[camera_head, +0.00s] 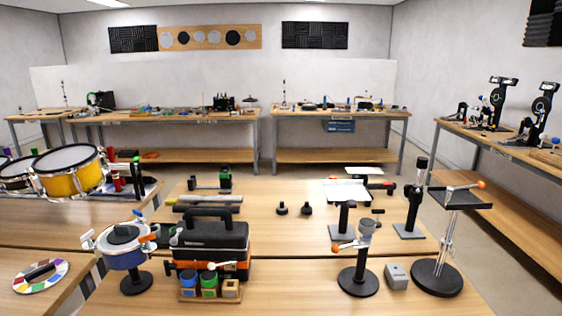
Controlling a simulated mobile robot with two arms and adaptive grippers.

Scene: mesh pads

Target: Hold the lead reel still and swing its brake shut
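A round blue-and-white drum-shaped piece (124,259) with a dark top stands on a black pedestal at the front left of the near table. It looks most like the lead reel, but I cannot be sure. A blue-tipped arm sticks up at its back right. An orange-tipped piece (149,238) sits at its right side; I cannot tell whether either is the brake, or whether the brake is open. A grey cup-like part (367,229) with an orange-tipped lever stands on another black pedestal at the front right. Neither of my grippers shows in the head view.
A black-and-orange case (211,241) stands close to the right of the blue-and-white piece, behind a wooden rack of coloured cups (208,285). A grey box (397,276) and a tall stand (437,278) are at the right. The front middle of the table is clear.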

